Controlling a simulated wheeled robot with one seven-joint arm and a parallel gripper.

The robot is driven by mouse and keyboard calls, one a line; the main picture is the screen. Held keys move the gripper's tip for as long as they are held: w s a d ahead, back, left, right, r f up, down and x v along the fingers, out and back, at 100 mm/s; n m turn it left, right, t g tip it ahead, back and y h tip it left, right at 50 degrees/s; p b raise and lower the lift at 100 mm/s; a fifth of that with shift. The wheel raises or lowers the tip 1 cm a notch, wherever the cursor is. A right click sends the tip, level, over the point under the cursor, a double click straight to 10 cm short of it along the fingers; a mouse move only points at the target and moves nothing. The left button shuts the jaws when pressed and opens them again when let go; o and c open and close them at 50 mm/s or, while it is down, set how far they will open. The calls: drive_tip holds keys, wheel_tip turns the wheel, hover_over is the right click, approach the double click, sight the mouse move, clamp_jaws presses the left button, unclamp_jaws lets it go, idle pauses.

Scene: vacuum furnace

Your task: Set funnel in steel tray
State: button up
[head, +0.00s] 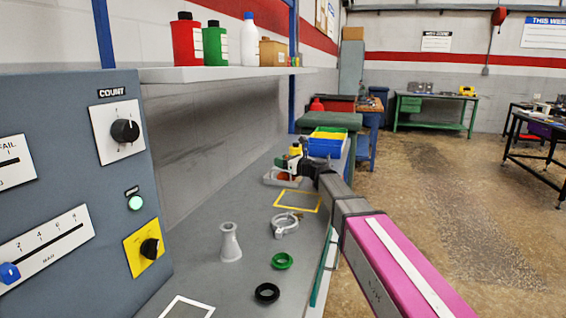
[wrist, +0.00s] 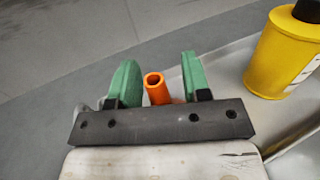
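An orange funnel (wrist: 154,86) shows in the wrist view as a narrow spout pointing up, between the green fingers of my gripper (wrist: 155,82). The fingers stand apart, with a visible gap at the spout's right. The funnel's lower part is hidden behind my gripper's dark bar. In the head view, the orange piece (head: 283,176) sits low at the grey steel tray (head: 272,181), just left of and below my gripper (head: 298,166). The tray's pale metal (wrist: 222,78) also shows in the wrist view. I cannot tell whether the funnel rests on the tray floor.
A yellow bottle (wrist: 283,55) stands close right of my gripper. Nearer on the bench are a yellow-framed mat (head: 298,208), a metal clamp (head: 285,224), a grey cone-shaped piece (head: 230,243), a green ring (head: 282,267) and a black ring (head: 267,300).

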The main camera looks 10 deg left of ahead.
drive_tip(key=v, duration=1.1)
drive_tip(key=shift+s+r, duration=0.1)
drive_tip(key=shift+s+d, duration=0.15)
drive_tip(key=shift+d, duration=0.3)
